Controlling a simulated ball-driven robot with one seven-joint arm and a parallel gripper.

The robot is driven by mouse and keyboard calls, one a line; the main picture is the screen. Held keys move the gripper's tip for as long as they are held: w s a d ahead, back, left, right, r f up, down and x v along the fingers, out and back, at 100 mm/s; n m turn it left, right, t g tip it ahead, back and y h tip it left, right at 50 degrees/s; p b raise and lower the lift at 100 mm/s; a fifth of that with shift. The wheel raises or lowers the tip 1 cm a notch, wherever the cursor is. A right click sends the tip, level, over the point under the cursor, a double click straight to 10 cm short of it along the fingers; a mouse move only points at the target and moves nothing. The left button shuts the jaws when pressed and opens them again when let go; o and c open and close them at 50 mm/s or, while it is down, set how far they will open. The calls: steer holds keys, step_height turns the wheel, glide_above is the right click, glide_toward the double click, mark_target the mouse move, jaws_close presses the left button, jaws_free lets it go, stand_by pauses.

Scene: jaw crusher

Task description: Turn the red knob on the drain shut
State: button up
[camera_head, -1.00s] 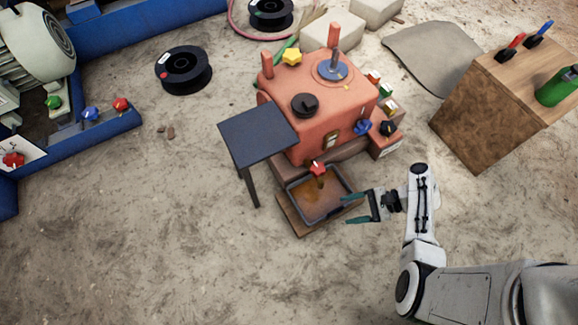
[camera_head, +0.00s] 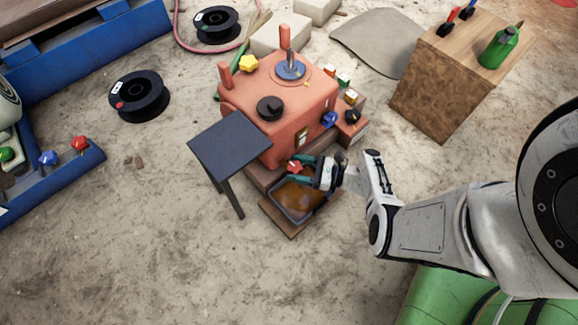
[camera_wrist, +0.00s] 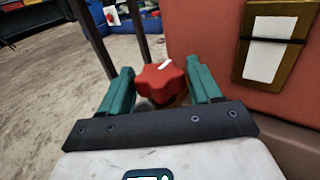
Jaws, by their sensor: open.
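The red knob (camera_head: 295,167) sits on the drain low on the front of the orange machine (camera_head: 290,105), above a dark tray (camera_head: 281,209) of brown liquid. In the wrist view the red knob (camera_wrist: 160,80) is star-shaped with a white mark on top, and it lies between my two teal fingers. My gripper (camera_head: 296,171) is open around the knob, one finger on each side; it also shows in the wrist view (camera_wrist: 161,88). Whether the fingers touch the knob I cannot tell. The drain body under the knob is mostly hidden.
A dark side table (camera_head: 230,148) stands just left of the knob, its legs close to the tray. Blue (camera_head: 329,119) and black knobs (camera_head: 352,116) sit on the machine's right. A wooden block (camera_head: 440,95) stands farther right. The sandy floor in front is free.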

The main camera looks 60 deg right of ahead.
steer(key=shift+x, duration=1.35)
steer(key=c, duration=0.7)
